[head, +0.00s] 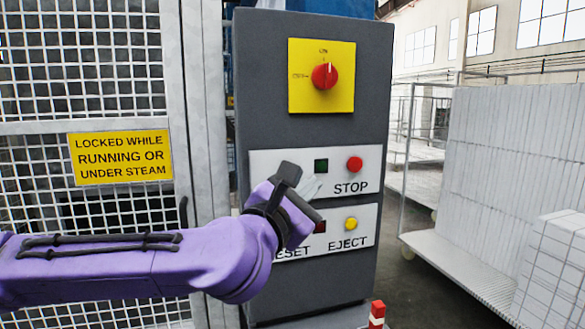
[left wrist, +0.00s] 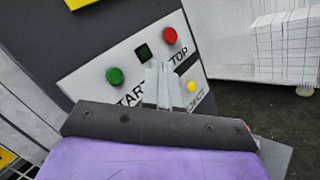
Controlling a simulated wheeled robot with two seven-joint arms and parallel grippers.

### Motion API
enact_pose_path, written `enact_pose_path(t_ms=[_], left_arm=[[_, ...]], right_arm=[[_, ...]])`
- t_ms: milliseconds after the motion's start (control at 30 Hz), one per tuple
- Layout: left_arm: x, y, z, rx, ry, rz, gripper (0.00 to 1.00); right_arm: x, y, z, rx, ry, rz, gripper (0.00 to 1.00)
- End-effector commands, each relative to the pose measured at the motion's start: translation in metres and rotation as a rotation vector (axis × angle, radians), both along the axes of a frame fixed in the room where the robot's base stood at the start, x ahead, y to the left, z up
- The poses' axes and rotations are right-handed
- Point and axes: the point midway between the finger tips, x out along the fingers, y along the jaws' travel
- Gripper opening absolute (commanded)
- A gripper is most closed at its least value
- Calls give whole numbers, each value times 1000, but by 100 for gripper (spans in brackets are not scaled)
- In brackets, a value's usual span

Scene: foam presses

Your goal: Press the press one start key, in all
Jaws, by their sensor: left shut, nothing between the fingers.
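The green start key (left wrist: 114,76) sits on the upper white plate of the dark grey control box (head: 375,120), above partly covered START lettering. In the head view the key is hidden behind my left gripper (head: 314,186). That gripper is shut and empty in front of the upper plate. In the left wrist view its pale fingertips (left wrist: 158,66) lie to the right of the start key, below a dark green square lamp (left wrist: 143,52). I cannot tell whether the tips touch the plate. My right gripper is not in view.
The red stop button (head: 354,164) is right of the lamp. Below are a yellow eject button (head: 351,224) and a dark red square by RESET (head: 320,227). A red rotary switch (head: 325,76) is above. A mesh gate (head: 190,100) stands left, a loaded trolley (head: 455,262) right.

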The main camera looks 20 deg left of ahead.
Motion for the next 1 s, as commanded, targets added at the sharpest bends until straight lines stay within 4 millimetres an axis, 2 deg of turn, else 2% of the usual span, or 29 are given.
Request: enact_pose_path(t_ms=[200,333,800,1000], left_arm=[[-3,11,0,-1,-1,19,0],[2,16,1,-2,1,23,0],[57,49,0,-1,1,19,0],[69,57,0,0,0,17,0]], right_arm=[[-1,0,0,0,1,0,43],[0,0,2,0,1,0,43],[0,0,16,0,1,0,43],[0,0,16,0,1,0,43]])
